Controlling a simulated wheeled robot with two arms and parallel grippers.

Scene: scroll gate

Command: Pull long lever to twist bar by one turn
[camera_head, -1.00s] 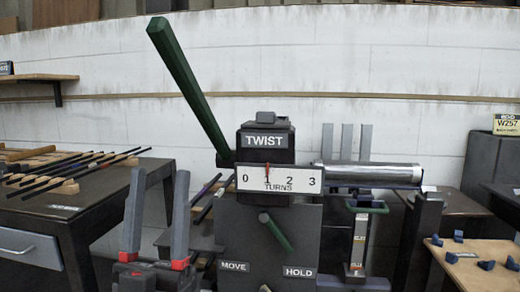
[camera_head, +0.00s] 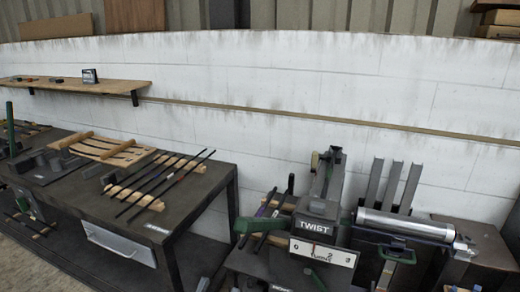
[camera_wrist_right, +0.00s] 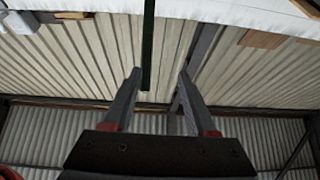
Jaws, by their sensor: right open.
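The twist machine (camera_head: 318,228), with its TWIST label and turns dial, stands at the lower right in the head view. Its red pointer is near the 1 mark. In the right wrist view the lever (camera_wrist_right: 148,45) is a dark green bar coming from the top edge, appearing between the fingers. My right gripper (camera_wrist_right: 159,77) is open and points up towards the roof. I cannot tell whether it touches the lever.
A dark workbench (camera_head: 205,190) with rods on wooden racks (camera_head: 160,182) stands at the left. A shiny roller (camera_head: 405,224) and upright grey bars (camera_head: 393,184) are right of the machine. A white wall (camera_head: 300,95) closes the back.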

